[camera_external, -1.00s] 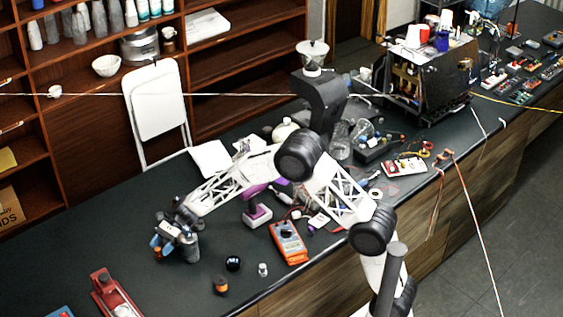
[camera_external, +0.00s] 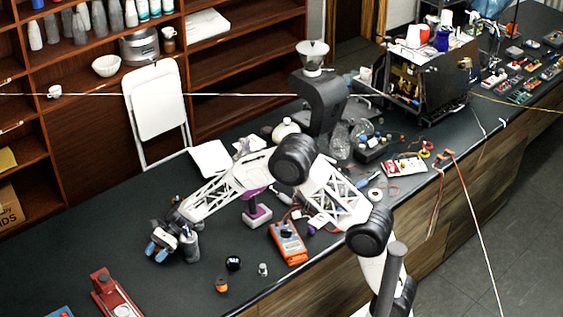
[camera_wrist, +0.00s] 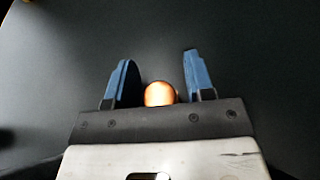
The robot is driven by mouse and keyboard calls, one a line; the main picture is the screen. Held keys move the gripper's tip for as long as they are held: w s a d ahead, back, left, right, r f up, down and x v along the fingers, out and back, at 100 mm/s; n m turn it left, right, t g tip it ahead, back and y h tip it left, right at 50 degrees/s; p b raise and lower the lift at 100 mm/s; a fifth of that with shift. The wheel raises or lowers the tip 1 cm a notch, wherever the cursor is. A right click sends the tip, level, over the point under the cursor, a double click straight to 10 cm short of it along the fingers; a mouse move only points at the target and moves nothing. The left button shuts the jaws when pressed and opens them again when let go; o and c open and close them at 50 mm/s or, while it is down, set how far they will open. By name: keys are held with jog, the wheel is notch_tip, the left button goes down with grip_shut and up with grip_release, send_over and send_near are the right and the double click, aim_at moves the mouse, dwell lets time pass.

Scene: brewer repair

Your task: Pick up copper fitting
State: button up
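The copper fitting (camera_wrist: 160,94) is a round, shiny orange-brown piece in the wrist view. It lies between the two blue fingers of my gripper (camera_wrist: 160,73), close to the palm, whose edge hides its lower part. A gap shows on each side of it, so the fingers are open around it and not closed on it. In the external view my gripper (camera_external: 158,251) is low over the dark counter at left, with its blue fingertips pointing down. The fitting cannot be made out there.
A small orange-and-black piece (camera_external: 221,286), a black round knob (camera_external: 233,263) and a small silver piece (camera_external: 263,269) stand right of my gripper. An orange multimeter (camera_external: 288,243) lies farther right. A red tool (camera_external: 113,295) lies at front left. The counter left of my gripper is clear.

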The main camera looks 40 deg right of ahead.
jog(key=c, duration=0.8)
jog(key=shift+r, duration=5)
